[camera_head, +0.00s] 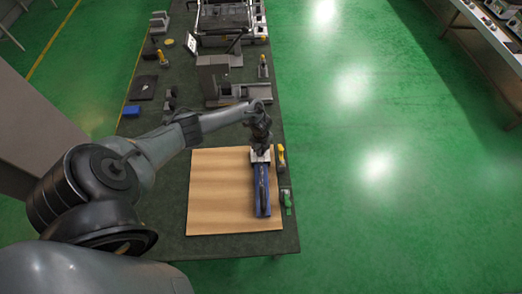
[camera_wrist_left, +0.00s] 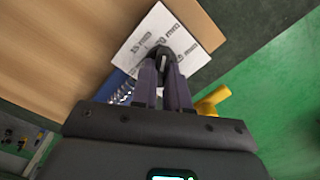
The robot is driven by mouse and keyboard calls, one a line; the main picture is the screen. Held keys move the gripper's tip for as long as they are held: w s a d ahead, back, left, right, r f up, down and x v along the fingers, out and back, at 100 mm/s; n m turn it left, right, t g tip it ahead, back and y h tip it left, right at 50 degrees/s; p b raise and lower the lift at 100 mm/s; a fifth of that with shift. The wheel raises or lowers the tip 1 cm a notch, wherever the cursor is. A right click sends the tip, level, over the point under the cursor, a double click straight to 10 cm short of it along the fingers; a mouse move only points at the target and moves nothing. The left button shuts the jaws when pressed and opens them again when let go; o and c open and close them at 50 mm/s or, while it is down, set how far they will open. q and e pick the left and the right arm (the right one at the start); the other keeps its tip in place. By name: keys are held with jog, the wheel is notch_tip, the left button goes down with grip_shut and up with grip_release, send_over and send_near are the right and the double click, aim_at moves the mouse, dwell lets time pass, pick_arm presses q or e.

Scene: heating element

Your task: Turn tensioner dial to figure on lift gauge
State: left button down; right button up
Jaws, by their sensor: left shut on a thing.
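The tensioner dial (camera_wrist_left: 163,56) is a small dark knob with a light mark, at the centre of a white plate (camera_wrist_left: 138,50) printed with mm figures. "15 mm" reads at its left; another figure looks like "20 mm", and a third is partly hidden. In the head view the white plate (camera_head: 261,157) sits at the far end of a long blue device (camera_head: 262,193) on a wooden board (camera_head: 215,205). My left gripper (camera_wrist_left: 164,68) is shut on the dial from above; in the head view the left gripper (camera_head: 260,146) covers it. My right gripper is not in view.
A yellow-handled item (camera_head: 281,157) and a green item (camera_head: 287,200) lie close to the right of the blue device, near the table edge. A small white panel (camera_head: 191,43) stands farther back, too small to read. Grey fixtures (camera_head: 240,92) stand beyond the board. The board's left part is clear.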

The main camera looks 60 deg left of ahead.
pick_arm(q)
jog(key=shift+a, duration=0.1)
dwell(0.4)
jog(key=c, duration=1.1)
grip_release()
jog(key=shift+r+p, duration=0.7)
jog(key=shift+r, duration=4.7)
